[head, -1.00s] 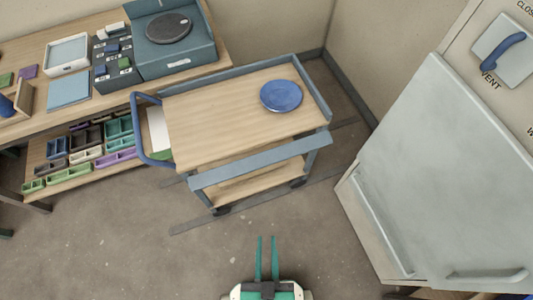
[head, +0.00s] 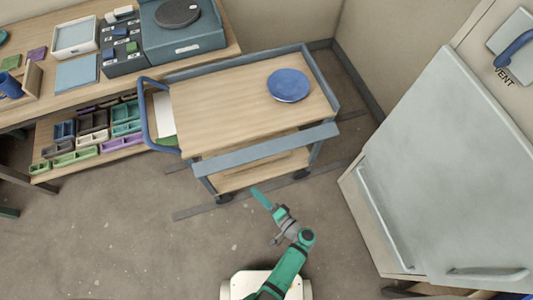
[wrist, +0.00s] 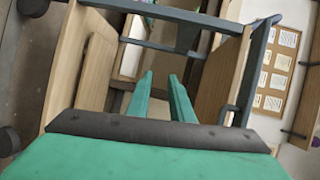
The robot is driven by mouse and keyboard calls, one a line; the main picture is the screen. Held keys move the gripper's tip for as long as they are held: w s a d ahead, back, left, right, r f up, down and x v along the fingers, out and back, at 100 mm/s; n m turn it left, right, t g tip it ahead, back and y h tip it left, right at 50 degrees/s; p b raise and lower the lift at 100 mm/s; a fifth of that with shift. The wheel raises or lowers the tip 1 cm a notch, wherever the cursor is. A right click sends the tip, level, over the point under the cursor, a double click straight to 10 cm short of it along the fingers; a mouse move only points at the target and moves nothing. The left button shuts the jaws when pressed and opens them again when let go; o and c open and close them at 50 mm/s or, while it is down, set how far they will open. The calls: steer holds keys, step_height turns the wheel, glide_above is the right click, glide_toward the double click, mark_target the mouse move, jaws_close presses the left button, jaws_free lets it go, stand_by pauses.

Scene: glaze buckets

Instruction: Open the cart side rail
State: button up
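The cart (head: 235,105) has a wooden top and a grey-blue frame. Its side rail (head: 265,147) is a flat grey-blue bar along the cart's near side, at about the height of the top. My gripper (head: 256,192) is in front of that side, below the rail in the head view and apart from it. In the wrist view my two green fingers (wrist: 159,76) are spread with nothing between them. Cart frame bars and wooden panels show sideways beyond them; I cannot tell for sure which bar is the rail. Any latch is too small to make out.
A blue plate (head: 288,85) lies on the cart top. A blue handle (head: 146,117) is at the cart's left end. A workbench (head: 110,87) stands behind on the left. A large pale cabinet (head: 450,170) stands on the right. The floor at front left is clear.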

mark_target(266, 155)
steer(key=w+d+r+n+t+y, duration=0.1)
steer(key=w+d+r+t+y, duration=0.35)
steer(key=d+r, duration=0.6)
steer(key=shift+g, duration=0.35)
steer(key=x, duration=1)
steer(key=shift+w+a, duration=0.1)
steer(key=shift+a, duration=0.1)
steer(key=shift+w+r, duration=0.15)
jaws_close()
